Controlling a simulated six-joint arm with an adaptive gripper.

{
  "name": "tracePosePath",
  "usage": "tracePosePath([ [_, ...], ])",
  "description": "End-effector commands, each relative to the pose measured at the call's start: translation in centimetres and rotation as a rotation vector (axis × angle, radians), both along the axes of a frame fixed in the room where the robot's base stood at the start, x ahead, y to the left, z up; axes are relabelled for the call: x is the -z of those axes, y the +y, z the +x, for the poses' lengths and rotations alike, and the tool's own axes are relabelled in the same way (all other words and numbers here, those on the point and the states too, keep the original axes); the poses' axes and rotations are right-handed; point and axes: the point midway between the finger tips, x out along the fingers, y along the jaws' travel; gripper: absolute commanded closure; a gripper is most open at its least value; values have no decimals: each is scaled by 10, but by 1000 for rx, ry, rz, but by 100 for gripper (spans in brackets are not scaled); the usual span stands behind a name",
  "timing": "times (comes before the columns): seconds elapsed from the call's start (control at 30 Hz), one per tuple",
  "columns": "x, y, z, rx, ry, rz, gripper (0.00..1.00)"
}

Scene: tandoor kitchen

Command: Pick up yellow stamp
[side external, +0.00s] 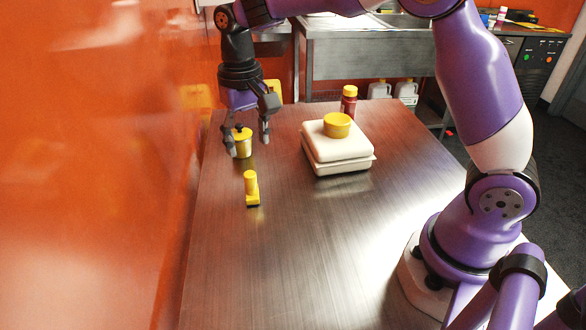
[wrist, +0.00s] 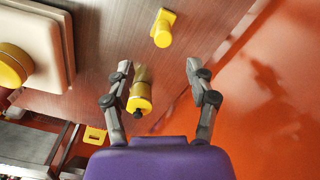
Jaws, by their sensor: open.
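The yellow stamp (side external: 251,188) stands upright on the steel table, in front of my gripper in the side view. In the wrist view the stamp (wrist: 163,28) shows at the top centre, beyond the fingertips. My gripper (side external: 249,147) is open, pointing down near the far left of the table. In the wrist view its fingers (wrist: 160,68) are spread apart with nothing held. A yellow jar with a dark knob (side external: 242,144) stands by my fingers; in the wrist view this jar (wrist: 141,92) appears between them, nearer the left finger. I cannot tell whether they touch.
A white box (side external: 338,148) with a yellow tub (side external: 337,125) on top stands right of my gripper. A red bottle with a yellow cap (side external: 348,102) is behind it. An orange wall (side external: 100,170) runs along the table's left. The front of the steel table (side external: 300,260) is clear.

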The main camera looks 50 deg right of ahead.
Motion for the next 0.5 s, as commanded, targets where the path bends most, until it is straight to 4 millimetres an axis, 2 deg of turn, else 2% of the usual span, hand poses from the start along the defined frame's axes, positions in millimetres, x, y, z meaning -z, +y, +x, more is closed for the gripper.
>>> tracePosePath([
  [0.1, 22, 0, -1, 0, 6, 0, 36],
  [0.37, 48, 1, -1, -1, 3, 0, 36],
  [0.5, 72, 4, 0, -1, 5, 0, 36],
])
